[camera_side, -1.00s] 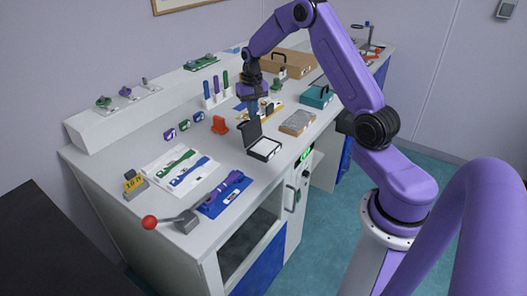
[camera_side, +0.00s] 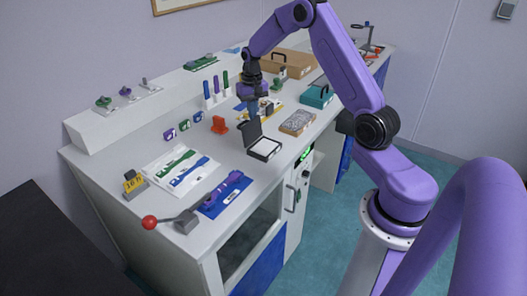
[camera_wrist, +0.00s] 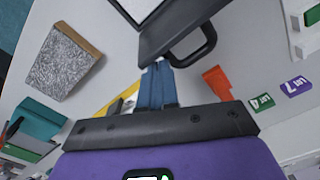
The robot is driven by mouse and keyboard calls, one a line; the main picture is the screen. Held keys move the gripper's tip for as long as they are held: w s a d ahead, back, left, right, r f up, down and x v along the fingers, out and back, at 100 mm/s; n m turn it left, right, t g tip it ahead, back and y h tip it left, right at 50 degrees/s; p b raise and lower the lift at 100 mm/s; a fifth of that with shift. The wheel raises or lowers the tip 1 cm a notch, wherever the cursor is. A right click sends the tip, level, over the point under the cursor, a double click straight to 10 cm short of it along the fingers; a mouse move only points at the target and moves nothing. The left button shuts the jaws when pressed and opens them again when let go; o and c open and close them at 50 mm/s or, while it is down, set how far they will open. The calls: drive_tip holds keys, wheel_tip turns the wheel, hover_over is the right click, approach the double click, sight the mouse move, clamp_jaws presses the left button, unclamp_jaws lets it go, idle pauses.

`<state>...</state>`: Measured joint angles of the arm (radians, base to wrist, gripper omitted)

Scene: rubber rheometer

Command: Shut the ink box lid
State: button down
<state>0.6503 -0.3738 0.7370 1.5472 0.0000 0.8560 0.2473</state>
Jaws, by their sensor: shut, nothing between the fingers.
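The ink box (camera_side: 264,149) is a small black box with a white inside, near the front edge of the bench. Its black lid (camera_side: 252,132) stands open on the box's far-left side. In the wrist view the dark lid (camera_wrist: 178,22) is at the top centre, with a black loop handle (camera_wrist: 207,42) on it. My gripper (camera_side: 252,113) is behind the lid, fingers pointing down. In the wrist view the blue fingertips (camera_wrist: 157,72) are together, empty, and close to the lid's back beside the handle. I cannot tell whether they touch it.
An orange-red part (camera_side: 219,125) stands left of the lid. A grey block with a tan edge (camera_side: 298,122) lies to the right, with a teal box (camera_side: 317,95) beyond. A pen rack (camera_side: 215,95) is behind. A blue mat (camera_side: 224,196) lies front left.

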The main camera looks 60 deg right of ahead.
drive_tip(key=shift+s+f, duration=0.1)
drive_tip(key=shift+s, duration=0.05)
drive_tip(key=shift+s, duration=2.5)
wheel_tip(320, 180, up, 7)
drive_tip(key=shift+w, duration=0.2)
drive_tip(key=shift+a, duration=0.1)
